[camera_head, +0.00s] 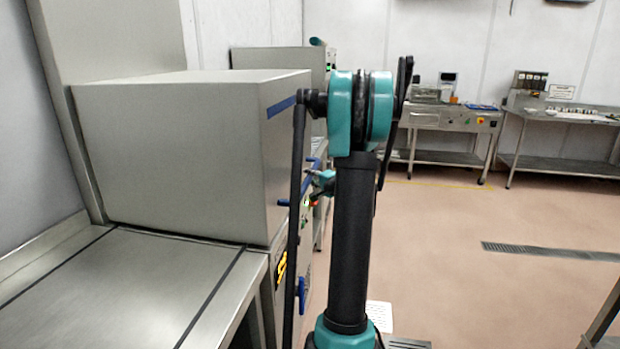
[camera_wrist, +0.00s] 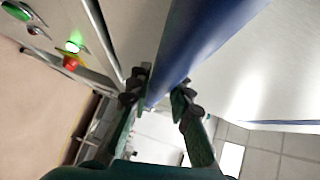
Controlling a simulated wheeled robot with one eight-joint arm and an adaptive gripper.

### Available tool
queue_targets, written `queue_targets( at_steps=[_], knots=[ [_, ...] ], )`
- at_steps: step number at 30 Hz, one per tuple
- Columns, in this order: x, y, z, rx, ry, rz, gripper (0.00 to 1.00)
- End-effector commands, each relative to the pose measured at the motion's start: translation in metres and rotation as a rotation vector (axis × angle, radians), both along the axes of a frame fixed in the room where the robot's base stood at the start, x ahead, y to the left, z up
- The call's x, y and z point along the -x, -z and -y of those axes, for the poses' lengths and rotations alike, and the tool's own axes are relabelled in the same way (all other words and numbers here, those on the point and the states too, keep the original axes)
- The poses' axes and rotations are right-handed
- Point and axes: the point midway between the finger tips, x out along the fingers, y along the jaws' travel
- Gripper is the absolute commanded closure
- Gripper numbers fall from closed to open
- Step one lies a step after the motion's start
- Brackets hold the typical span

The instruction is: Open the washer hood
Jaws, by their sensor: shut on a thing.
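The washer hood (camera_head: 180,150) is a large grey steel box at the left in the head view. Its lower edge sits down at the steel table top. In the wrist view a thick blue handle bar (camera_wrist: 205,40) runs between the two dark fingers of my gripper (camera_wrist: 163,98), which is shut on it. The pale panel beside the bar (camera_wrist: 270,75) fills the upper right of that view. In the head view my gripper (camera_head: 320,182) shows only partly beside the hood's front, with my arm covering much of it.
A steel table (camera_head: 100,290) with dark strips adjoins the hood. A control panel with green and red lights (camera_wrist: 72,52) is close to my gripper at left. Steel benches (camera_head: 445,120) stand along the far wall. The floor (camera_head: 470,210) at right is mostly clear.

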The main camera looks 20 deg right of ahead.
Motion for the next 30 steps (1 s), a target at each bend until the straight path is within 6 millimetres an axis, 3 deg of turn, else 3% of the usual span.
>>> queue_targets(
  at_steps=[8,14,20,30],
  knots=[
    [0.0,-0.001,0.0,0.001,0.0,-0.001,1.0],
    [0.001,-0.018,0.0,0.0,0.0,0.0,1.0],
    [0.001,-0.062,0.0,-0.001,0.001,0.001,1.0],
    [0.001,-0.177,0.0,-0.001,0.001,0.001,1.0]
  ],
)
